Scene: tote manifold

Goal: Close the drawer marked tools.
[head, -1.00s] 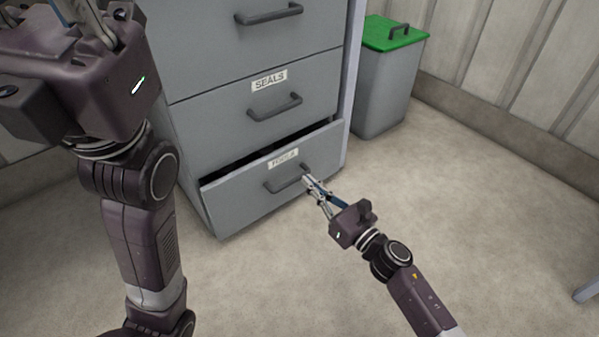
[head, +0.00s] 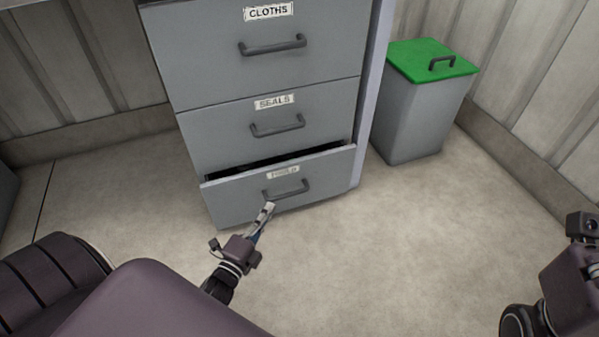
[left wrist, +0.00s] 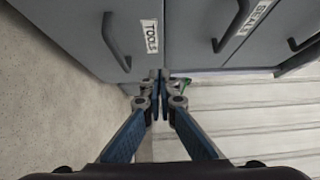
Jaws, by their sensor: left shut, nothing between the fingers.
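The tools drawer (head: 235,200) is the lowest grey drawer of the cabinet. It stands slightly open, with a dark gap along its top edge. It has a white label (head: 283,173) and a dark bar handle (head: 287,190); in the left wrist view the label reads TOOLS (left wrist: 149,36). My left gripper (head: 268,206) is shut and empty, its fingertips by the left end of the handle; I cannot tell if they touch the drawer front. Its fingertips also show in the left wrist view (left wrist: 159,80). My right gripper (head: 583,228) shows only in part at the right edge, fingers hidden.
The seals drawer (head: 210,140) and cloths drawer (head: 200,60) above look shut. A grey bin with a green lid (head: 420,60) stands right of the cabinet. The floor (head: 400,250) in front is clear. Ribbed walls are behind.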

